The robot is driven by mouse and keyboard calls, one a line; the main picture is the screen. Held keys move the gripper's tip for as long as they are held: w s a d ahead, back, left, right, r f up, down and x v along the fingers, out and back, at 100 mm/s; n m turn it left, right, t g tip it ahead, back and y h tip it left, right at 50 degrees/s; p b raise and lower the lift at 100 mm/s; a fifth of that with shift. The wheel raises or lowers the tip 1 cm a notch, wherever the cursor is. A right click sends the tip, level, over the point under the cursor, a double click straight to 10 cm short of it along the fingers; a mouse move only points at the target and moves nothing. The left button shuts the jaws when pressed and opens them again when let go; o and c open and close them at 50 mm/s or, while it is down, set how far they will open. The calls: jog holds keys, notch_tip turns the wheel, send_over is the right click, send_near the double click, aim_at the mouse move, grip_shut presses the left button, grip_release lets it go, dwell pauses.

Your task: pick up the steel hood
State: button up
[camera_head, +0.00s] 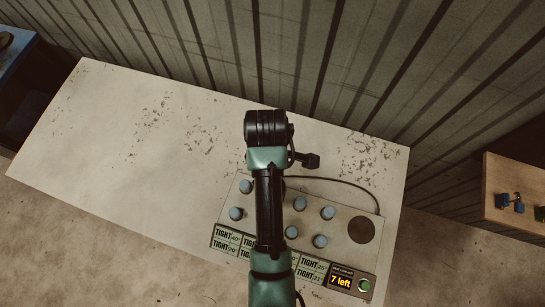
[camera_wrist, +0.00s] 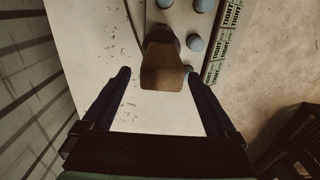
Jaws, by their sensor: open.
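A brown, scoop-like piece (camera_wrist: 163,65), which I take to be the steel hood, shows in the wrist view at the edge of the panel. It has a flat flared end and a darker rounded part behind. My gripper (camera_wrist: 157,76) is open, with one finger on each side of the piece in the picture. Bare gaps show between the piece and both fingers, and nothing is held. I cannot tell how far below the fingertips it is.
A grey panel (camera_head: 335,222) with several blue-grey knobs, TIGHT labels and a "7 left" display (camera_head: 341,281) lies on the pale table (camera_head: 110,150). A dark disc (camera_head: 362,230) and a cable are at its right. The table's left half is clear. A corrugated wall stands behind.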

jog(key=shift+s+d+f+p, duration=0.15)
jog(key=shift+f+p, duration=0.1)
jog(key=shift+f, duration=0.6)
jog(key=shift+d+f+p, duration=0.2)
jog(key=shift+f+p, duration=0.05)
jog(key=shift+f, duration=0.55)
jog(key=shift+s+d+f+p, duration=0.15)
jog(key=shift+f+p, duration=0.1)
jog(key=shift+f, duration=0.6)
grip_shut()
jog(key=shift+w, duration=0.1)
